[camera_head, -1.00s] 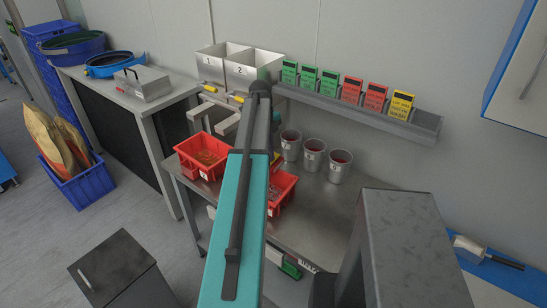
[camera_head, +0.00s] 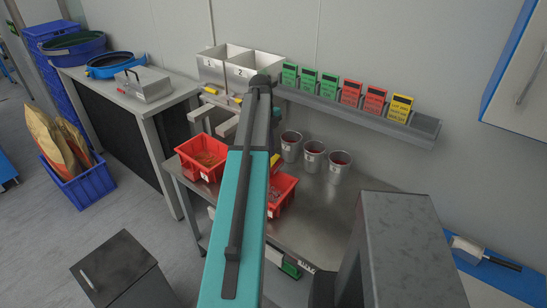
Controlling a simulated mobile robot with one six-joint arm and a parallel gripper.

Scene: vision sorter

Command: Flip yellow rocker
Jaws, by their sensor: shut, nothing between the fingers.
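No yellow rocker can be made out for certain. A small yellow piece (camera_head: 275,159) shows just right of my arm, above the right red tray (camera_head: 284,189), partly hidden by the arm. Two small yellow parts sit at the lower fronts of the metal hoppers, one under hopper 1 (camera_head: 211,90) and one under hopper 2 (camera_head: 238,99). My teal and dark grey arm reaches across the middle of the view towards the hoppers. My gripper is hidden behind the arm, so its fingers do not show.
A left red tray (camera_head: 184,151) and several metal cups (camera_head: 313,155) stand on the steel bench (camera_head: 310,225). A wall shelf (camera_head: 350,116) holds green, red and yellow cards. A side table (camera_head: 150,120) stands at left. A dark cabinet (camera_head: 115,270) is at lower left.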

